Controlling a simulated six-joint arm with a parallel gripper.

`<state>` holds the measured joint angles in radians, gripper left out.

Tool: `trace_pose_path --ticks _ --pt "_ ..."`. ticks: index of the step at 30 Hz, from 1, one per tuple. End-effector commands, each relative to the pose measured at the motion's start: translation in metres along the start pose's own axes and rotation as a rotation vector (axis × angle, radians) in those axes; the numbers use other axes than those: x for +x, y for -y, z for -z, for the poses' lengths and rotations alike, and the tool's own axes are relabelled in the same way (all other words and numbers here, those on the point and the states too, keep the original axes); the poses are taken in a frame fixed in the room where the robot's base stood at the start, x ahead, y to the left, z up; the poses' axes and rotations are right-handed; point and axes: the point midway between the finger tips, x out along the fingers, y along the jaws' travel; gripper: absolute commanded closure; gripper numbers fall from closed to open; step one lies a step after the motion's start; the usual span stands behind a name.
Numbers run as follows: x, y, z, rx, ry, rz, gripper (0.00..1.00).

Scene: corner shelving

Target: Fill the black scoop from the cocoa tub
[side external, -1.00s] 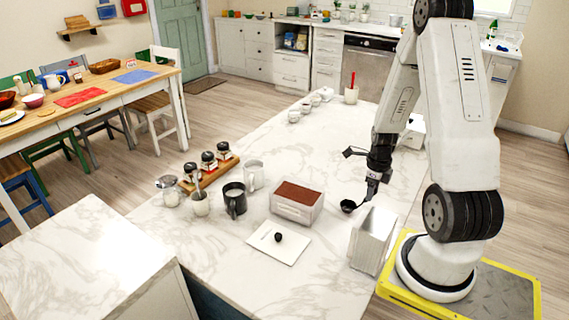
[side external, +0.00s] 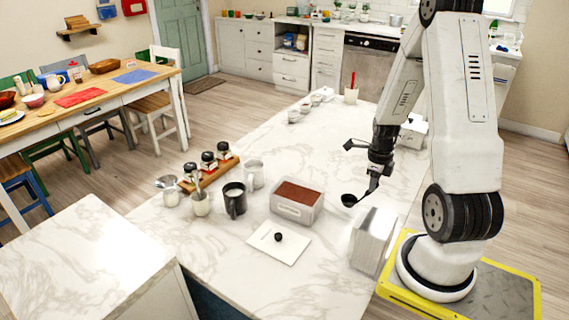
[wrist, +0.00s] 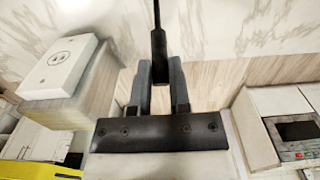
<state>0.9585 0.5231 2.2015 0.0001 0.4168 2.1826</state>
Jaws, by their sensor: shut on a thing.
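The cocoa tub (side external: 297,212) is a clear box filled with brown powder, standing open on the marble counter. Its white lid (side external: 279,242) with a black knob lies in front of it. The black scoop (side external: 349,200) is held above the counter, to the right of the tub and apart from it. My gripper (side external: 374,184) is shut on the scoop's handle. In the wrist view my gripper (wrist: 160,88) has its two fingers around the black handle (wrist: 158,50); the scoop's bowl is out of that view. I cannot tell what is in the bowl.
A silver box-shaped thing (side external: 372,240) stands close right of the tub, below my gripper. A dark mug (side external: 235,199), a white pitcher (side external: 255,174) and a wooden rack of jars (side external: 209,172) stand left of the tub. The counter behind the tub is mostly clear.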

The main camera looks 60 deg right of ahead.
Motion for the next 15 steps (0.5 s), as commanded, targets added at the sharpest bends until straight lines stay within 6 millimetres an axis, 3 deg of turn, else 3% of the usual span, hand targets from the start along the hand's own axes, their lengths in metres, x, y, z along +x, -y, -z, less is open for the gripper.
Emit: trace_pose_path --ticks 15 --pt "-0.026 0.0 0.0 0.0 0.0 0.001 1.0"
